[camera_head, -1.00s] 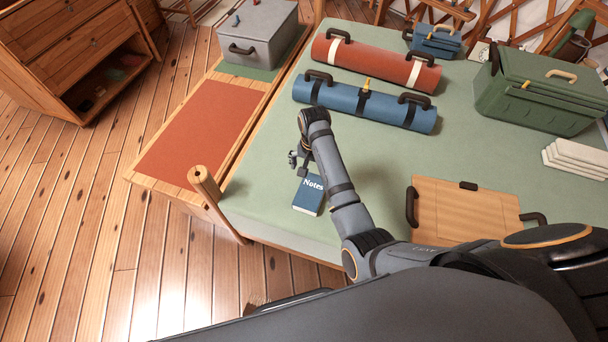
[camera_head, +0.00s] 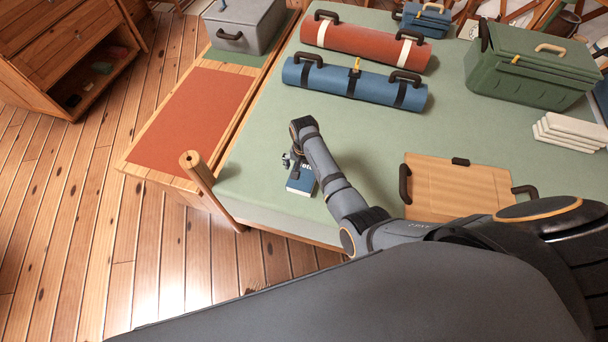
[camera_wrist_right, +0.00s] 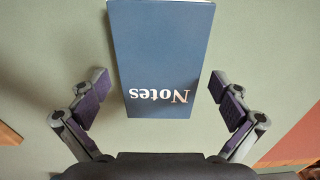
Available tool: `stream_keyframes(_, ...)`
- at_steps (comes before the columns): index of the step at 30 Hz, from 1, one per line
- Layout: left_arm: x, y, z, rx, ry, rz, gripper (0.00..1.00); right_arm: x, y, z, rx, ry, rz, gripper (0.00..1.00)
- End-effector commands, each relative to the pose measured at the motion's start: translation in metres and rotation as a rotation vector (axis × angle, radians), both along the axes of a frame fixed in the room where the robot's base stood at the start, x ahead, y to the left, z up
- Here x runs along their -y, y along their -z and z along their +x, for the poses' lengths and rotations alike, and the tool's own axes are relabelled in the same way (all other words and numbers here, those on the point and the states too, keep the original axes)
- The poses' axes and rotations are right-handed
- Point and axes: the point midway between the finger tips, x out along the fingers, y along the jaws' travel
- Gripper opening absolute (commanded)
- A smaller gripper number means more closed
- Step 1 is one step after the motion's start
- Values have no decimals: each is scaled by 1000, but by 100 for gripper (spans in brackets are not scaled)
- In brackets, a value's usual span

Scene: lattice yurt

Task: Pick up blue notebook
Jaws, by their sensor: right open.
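The blue notebook (camera_head: 301,181), with "Notes" on its cover, lies flat on the green bed top near its front left corner. In the right wrist view the notebook (camera_wrist_right: 160,55) is at the top middle, with its lettered end toward my gripper. My right gripper (camera_head: 293,161) is over the notebook's far end in the head view and hides part of it. In the right wrist view my right gripper (camera_wrist_right: 160,98) is open, its two fingers on either side of the notebook's near end, with gaps on both sides. My left gripper is not in view.
A wooden board with dark handles (camera_head: 450,190) lies right of my right arm. A blue roll (camera_head: 335,82) and a red roll (camera_head: 345,40) lie behind. Green cloth around the notebook is clear.

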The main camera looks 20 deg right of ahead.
Motion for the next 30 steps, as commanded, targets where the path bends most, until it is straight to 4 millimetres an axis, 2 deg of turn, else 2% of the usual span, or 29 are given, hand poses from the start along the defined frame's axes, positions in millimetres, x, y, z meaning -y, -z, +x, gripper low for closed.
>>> stream_keyframes(5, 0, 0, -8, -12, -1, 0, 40, 0, 0, 0, 1, 0, -1, 100)
stream_keyframes(6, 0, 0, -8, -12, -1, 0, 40, 0, 0, 0, 1, 0, -1, 97)
stream_keyframes(19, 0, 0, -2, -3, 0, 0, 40, 0, 0, 0, 1, 0, -1, 39)
stream_keyframes(26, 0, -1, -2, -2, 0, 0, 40, 0, -1, 1, 2, 0, 0, 39)
stream_keyframes(30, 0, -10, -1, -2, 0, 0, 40, 0, -10, 1, 2, 0, 0, 39)
